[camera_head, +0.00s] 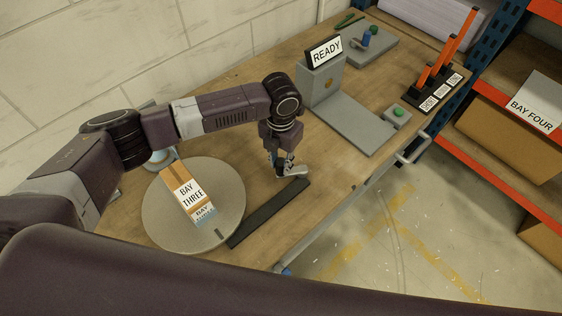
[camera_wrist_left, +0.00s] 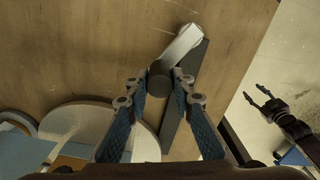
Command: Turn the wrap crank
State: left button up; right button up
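The wrap crank (camera_head: 295,172) is a light grey arm beside a long dark bar on the wooden bench. It also shows in the left wrist view (camera_wrist_left: 182,43), where a dark round knob (camera_wrist_left: 159,78) stands at its near end. My left gripper (camera_head: 278,167) reaches down over the crank. In the left wrist view, its fingertips (camera_wrist_left: 160,84) are on both sides of the knob and appear to touch it. My right gripper (camera_wrist_left: 259,97) shows at the right of the left wrist view, empty with its fingers apart, away from the crank.
A round grey turntable (camera_head: 158,221) carries a box labelled BAY THREE (camera_head: 190,193). Behind the crank stands a grey device with a READY sign (camera_head: 324,51) and a flat plate. Floor lies beyond the bench's front rail (camera_head: 340,221).

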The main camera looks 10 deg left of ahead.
pick_arm(q)
jog(key=o, duration=0.5)
jog(key=shift+w, duration=0.1)
jog(key=shift+c, duration=0.2)
notch_tip(320, 180, up, 12)
